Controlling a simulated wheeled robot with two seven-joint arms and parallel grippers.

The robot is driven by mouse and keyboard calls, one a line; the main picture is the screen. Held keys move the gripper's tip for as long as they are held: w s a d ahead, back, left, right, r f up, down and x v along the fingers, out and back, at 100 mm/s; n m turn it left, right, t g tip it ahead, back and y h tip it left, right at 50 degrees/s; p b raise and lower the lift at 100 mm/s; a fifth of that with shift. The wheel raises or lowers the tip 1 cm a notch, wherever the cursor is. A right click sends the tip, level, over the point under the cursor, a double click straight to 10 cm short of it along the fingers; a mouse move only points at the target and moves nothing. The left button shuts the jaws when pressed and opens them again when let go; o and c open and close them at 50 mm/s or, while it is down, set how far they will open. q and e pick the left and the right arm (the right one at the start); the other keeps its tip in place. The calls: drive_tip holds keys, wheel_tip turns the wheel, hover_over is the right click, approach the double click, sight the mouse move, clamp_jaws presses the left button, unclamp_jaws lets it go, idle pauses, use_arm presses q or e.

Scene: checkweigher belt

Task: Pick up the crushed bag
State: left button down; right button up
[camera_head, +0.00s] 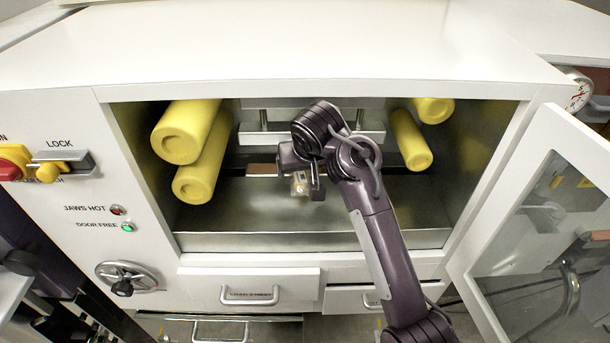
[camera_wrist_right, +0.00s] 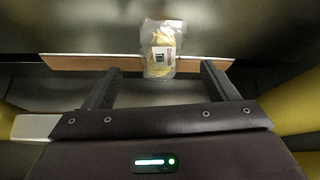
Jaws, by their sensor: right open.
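The crushed bag (camera_wrist_right: 162,48) is a small clear pouch with yellowish contents and a printed label. In the right wrist view it lies just ahead of my right gripper (camera_wrist_right: 161,75), across a thin brown strip. My right gripper is open, with one finger to each side of the bag's near end. I cannot tell if either finger touches it. In the head view the bag (camera_head: 300,185) shows small and partly hidden by the right gripper (camera_head: 301,181), inside the machine's open chamber. My left gripper is not in view.
Yellow rollers (camera_head: 206,160) stand at the chamber's left, and more yellow rollers (camera_head: 411,141) at its right. A metal bar (camera_head: 367,131) crosses the back. The glazed door (camera_head: 535,222) stands open on the right. A front lip (camera_head: 215,241) edges the chamber floor.

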sight(302, 173)
drive_tip(key=x, duration=0.2)
drive_tip(key=p+x, duration=0.1)
drive_tip(key=x, duration=0.2)
drive_tip(key=shift+w, duration=0.45)
drive_tip(key=shift+s, duration=0.1)
drive_tip(key=c, duration=1.2)
drive_tip(key=shift+r, duration=0.1)
